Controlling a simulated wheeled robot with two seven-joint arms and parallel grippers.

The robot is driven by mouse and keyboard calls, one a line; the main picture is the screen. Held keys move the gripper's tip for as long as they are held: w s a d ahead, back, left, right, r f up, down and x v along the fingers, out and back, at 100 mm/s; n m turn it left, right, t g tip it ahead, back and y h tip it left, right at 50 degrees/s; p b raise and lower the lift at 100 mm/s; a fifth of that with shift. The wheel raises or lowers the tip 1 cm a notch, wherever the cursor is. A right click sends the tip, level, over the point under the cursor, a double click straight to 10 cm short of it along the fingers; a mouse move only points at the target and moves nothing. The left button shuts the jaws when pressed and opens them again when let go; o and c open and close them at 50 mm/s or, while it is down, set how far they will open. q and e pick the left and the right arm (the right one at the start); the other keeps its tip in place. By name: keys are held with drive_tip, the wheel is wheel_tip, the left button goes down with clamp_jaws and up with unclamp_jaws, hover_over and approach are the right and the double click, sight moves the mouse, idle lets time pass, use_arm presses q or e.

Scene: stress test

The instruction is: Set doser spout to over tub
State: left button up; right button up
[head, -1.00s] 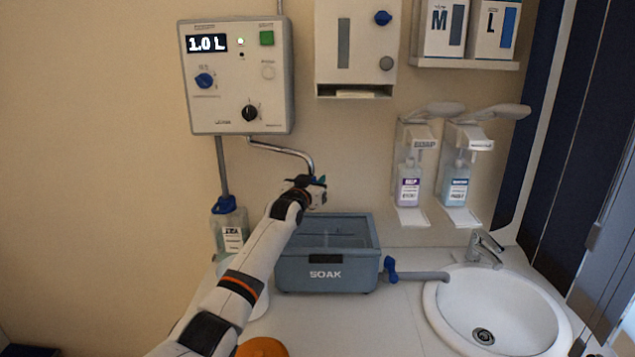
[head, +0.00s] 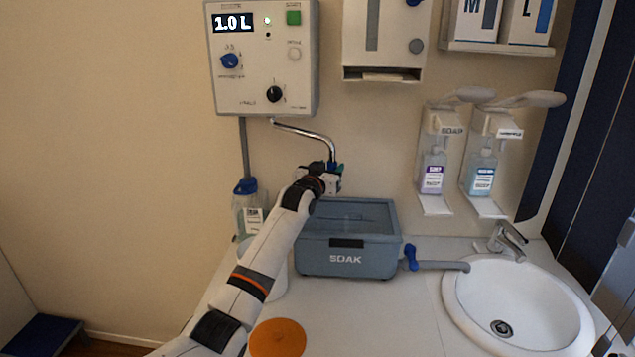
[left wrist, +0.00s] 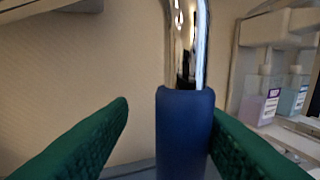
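The doser box (head: 262,58) hangs on the wall and its display reads 1.0 L. Its chrome spout (head: 308,132) runs right from under the box and bends down. In the left wrist view the spout's blue sleeve (left wrist: 184,135) stands upright between my green fingers. My left gripper (head: 328,178) is open around the sleeve, with a clear gap at the left finger (left wrist: 95,138) and the right finger close beside it. The grey-blue tub (head: 347,258) marked SOAK stands on the counter below and slightly right. My gripper hides the spout's lower end in the head view. My right gripper is out of view.
A sink (head: 520,305) with a tap is at the right. A blue-handled valve (head: 411,257) sticks out from the tub's right side. A capped bottle (head: 248,210) stands left of my arm, an orange disc (head: 277,338) in front. Soap dispensers (head: 436,165) hang at right.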

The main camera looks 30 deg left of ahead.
use_arm(q)
drive_tip(key=s+d+b, duration=0.1)
drive_tip(key=s+b, duration=0.1)
drive_tip(key=s, duration=0.7)
drive_tip(key=shift+r, duration=0.1)
